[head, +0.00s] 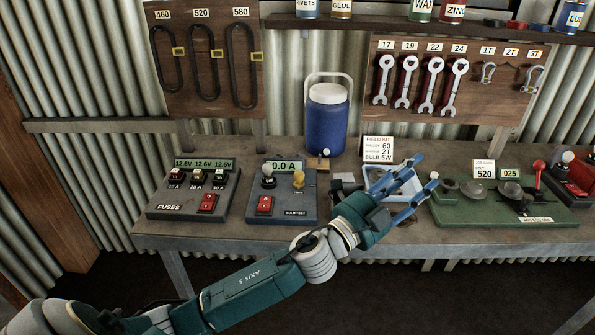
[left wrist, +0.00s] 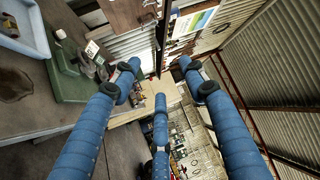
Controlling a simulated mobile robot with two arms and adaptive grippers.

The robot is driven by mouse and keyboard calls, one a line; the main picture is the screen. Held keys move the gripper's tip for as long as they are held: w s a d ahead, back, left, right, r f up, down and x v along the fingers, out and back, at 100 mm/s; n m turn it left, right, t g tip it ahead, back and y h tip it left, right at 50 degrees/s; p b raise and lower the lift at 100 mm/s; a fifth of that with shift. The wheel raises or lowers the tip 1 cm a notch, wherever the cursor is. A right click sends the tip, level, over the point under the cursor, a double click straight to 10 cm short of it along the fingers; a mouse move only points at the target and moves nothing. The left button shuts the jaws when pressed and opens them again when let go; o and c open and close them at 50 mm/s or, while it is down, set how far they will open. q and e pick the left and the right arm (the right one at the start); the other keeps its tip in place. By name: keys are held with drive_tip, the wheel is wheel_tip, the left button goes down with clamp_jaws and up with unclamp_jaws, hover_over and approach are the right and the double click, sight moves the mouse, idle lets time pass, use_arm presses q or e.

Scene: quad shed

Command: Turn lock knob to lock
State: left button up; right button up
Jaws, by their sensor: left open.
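My left gripper (head: 420,182) is open, with its blue fingers spread and nothing between them. It reaches over the front of the bench, with its fingertips near the left end of a green bench unit (head: 550,214). It also shows in the left wrist view (left wrist: 160,75), its fingers apart. I cannot tell which part is the lock knob. The unit's edge shows in the left wrist view (left wrist: 68,85). My right gripper is not in view.
A light blue tray (head: 378,173) lies partly behind my fingers. Left of it on the bench (head: 232,234) are the bulb test box (head: 284,207) and fuse box (head: 187,202). A blue cooler (head: 328,120) stands behind. Wrenches (head: 408,82) hang on a board.

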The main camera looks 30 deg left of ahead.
use_arm(q)
drive_tip(key=d+r+m+g+h, duration=0.35)
drive_tip(key=m+h, duration=0.25)
drive_tip(key=m, duration=0.2)
drive_tip(key=m+g+y, duration=1.1)
drive_tip(key=g+y, duration=0.1)
drive_tip(key=y, duration=0.1)
approach(299, 173)
drive_tip(key=p+x, duration=0.2)
drive_tip(key=x, duration=0.6)
drive_tip(key=shift+w+f, duration=0.15)
drive_tip(key=shift+f, duration=0.25)
drive_tip(key=shift+c, duration=0.5)
drive_tip(key=shift+r+t, duration=0.1)
drive_tip(key=shift+t, duration=0.15)
clamp_jaws()
